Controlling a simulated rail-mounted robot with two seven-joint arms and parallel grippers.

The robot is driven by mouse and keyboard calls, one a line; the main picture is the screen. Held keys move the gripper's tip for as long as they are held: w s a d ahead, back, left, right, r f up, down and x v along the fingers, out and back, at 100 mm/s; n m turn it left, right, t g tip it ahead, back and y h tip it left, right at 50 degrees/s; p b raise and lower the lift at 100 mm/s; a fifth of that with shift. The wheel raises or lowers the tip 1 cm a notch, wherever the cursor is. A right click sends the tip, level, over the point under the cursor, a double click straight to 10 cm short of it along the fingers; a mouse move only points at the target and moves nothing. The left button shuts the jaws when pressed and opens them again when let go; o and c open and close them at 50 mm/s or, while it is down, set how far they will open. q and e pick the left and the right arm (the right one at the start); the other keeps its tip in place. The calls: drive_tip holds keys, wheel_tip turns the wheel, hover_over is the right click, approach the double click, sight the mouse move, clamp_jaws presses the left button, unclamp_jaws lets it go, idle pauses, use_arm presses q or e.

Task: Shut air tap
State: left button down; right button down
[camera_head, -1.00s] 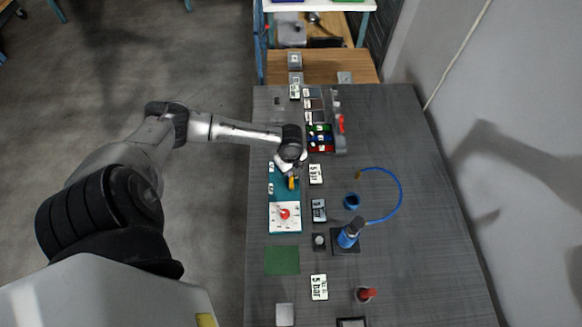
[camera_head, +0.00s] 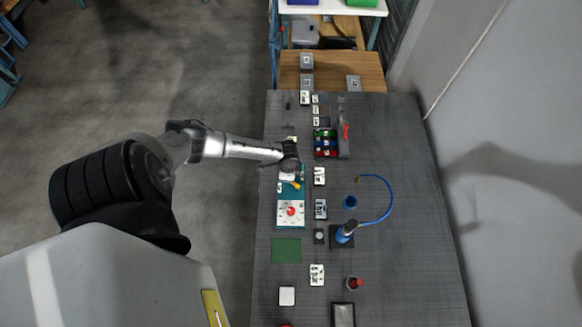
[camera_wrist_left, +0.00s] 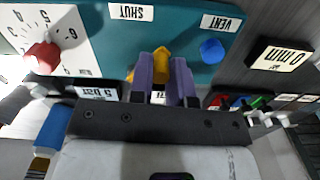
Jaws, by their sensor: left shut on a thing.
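The yellow air tap handle (camera_head: 296,185) sits on the teal panel (camera_head: 304,199). In the left wrist view the yellow handle (camera_wrist_left: 161,58) shows at the tips of my left gripper (camera_wrist_left: 166,72), whose purple fingers are shut on it. The handle lies slanted there, its lower part partly hidden by the fingers. On the panel, a SHUT label (camera_wrist_left: 131,12) and a VENT label (camera_wrist_left: 220,22) stand on either side of the handle, and a blue knob (camera_wrist_left: 211,51) sits near VENT. In the head view my left gripper (camera_head: 289,172) reaches down over the panel. My right gripper is out of view.
A white dial with a red knob (camera_head: 291,210) is on the panel's near end. The table's right side is clear.

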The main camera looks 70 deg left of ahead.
use_arm(q)
drive_tip(key=n+p, duration=0.1)
drive_tip(key=s+d+n+p, duration=0.1)
drive_tip(key=n+p, duration=0.3)
drive_tip(key=shift+s+d+r, duration=0.2)
drive_tip(key=shift+s+d, duration=0.05)
drive_tip(key=shift+s, duration=0.1)
drive_tip(key=shift+s+d+f+n+p, duration=0.1)
drive_tip(key=shift+d+n+p, duration=0.1)
drive_tip(key=shift+n+p, duration=0.35)
drive_tip(key=shift+s+d+f+n+p, duration=0.1)
drive_tip(key=shift+d+n+p, duration=0.15)
drive_tip(key=shift+n, duration=0.7)
drive_tip(key=c, duration=1.1)
unclamp_jaws()
